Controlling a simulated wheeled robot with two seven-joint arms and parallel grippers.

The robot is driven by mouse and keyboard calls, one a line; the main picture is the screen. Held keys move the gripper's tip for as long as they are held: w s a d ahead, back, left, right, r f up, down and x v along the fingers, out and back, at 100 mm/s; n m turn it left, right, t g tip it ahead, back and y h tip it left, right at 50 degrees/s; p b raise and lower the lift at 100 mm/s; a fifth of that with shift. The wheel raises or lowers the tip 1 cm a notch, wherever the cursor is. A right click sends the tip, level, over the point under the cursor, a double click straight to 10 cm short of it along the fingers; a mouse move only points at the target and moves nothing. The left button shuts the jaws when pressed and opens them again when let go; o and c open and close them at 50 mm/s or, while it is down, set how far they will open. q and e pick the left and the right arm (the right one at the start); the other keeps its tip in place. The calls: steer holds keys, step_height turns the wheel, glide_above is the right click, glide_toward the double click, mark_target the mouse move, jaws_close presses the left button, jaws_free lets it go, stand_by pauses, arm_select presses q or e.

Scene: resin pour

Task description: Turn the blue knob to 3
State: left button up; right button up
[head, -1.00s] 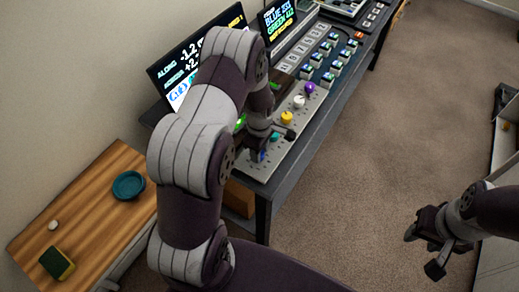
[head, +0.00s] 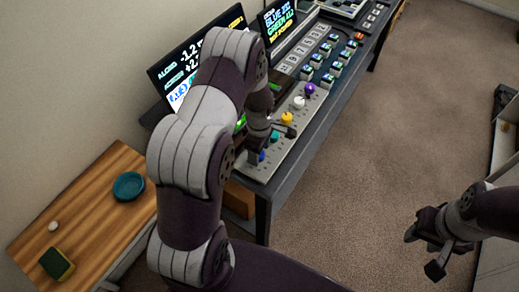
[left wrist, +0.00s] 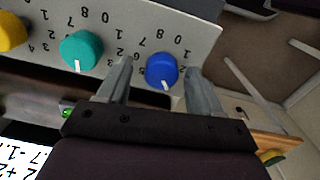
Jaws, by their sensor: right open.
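The blue knob (left wrist: 162,70) sits on the pale panel (left wrist: 170,18) in the left wrist view, its white pointer toward the bottom of the picture, slightly right. Its digits are partly hidden, so I cannot tell which it points at. My left gripper (left wrist: 160,72) is open, one finger on each side of the knob, with gaps visible. In the head view the blue knob (head: 262,156) shows small beside my left gripper (head: 256,145), partly covered by my arm. My right gripper (head: 427,252) is open and empty over the floor at the right.
A teal knob (left wrist: 81,49) and a yellow knob (left wrist: 10,32) stand in the same row. White (head: 298,102) and purple (head: 309,89) knobs are farther along. A display (head: 279,22) stands behind. A wooden table (head: 90,205) holds a teal dish (head: 129,186) and a sponge (head: 57,263).

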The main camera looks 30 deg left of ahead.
arm_select(q)
step_height(320, 180, up, 13)
steer(key=b, duration=0.1)
steer(key=shift+f+b, duration=0.15)
steer(key=shift+b, duration=0.2)
